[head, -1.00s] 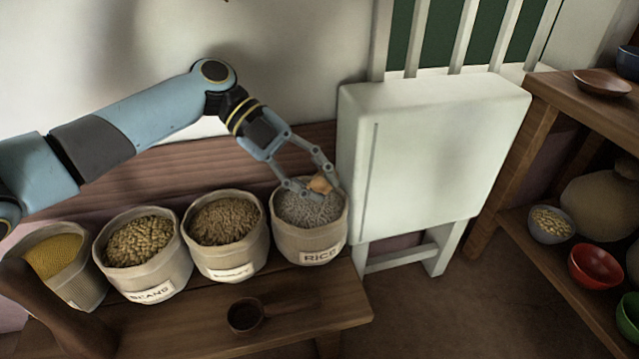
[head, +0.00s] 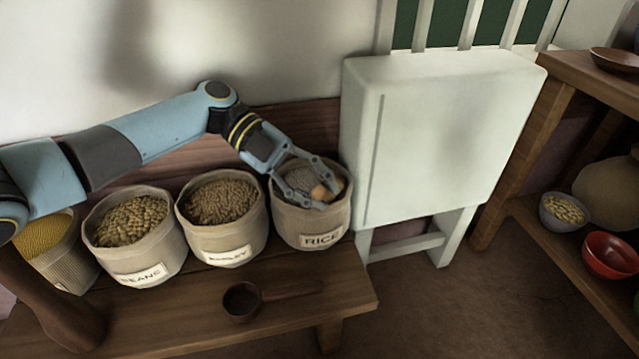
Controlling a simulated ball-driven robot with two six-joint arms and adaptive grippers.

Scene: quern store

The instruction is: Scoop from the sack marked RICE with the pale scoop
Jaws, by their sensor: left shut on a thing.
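The sack marked RICE (head: 322,240) stands at the right end of the row on the bench, filled with greyish grain (head: 299,176). My left gripper (head: 322,197) reaches down into its mouth from the upper left. It is shut on a small pale tan piece (head: 320,191), which looks like part of the pale scoop. The rest of the scoop is hidden by the fingers and grain, so I cannot tell how full it is. A dark scoop (head: 243,301) lies on the bench in front of the sacks. My right gripper is not in view.
The BARLEY sack (head: 228,253), the BEANS sack (head: 145,268) and a sack of yellow grain (head: 62,262) stand to the left on the bench (head: 185,320). A white panel (head: 440,140) stands close right of the RICE sack. Shelves with bowls (head: 608,255) are farther right.

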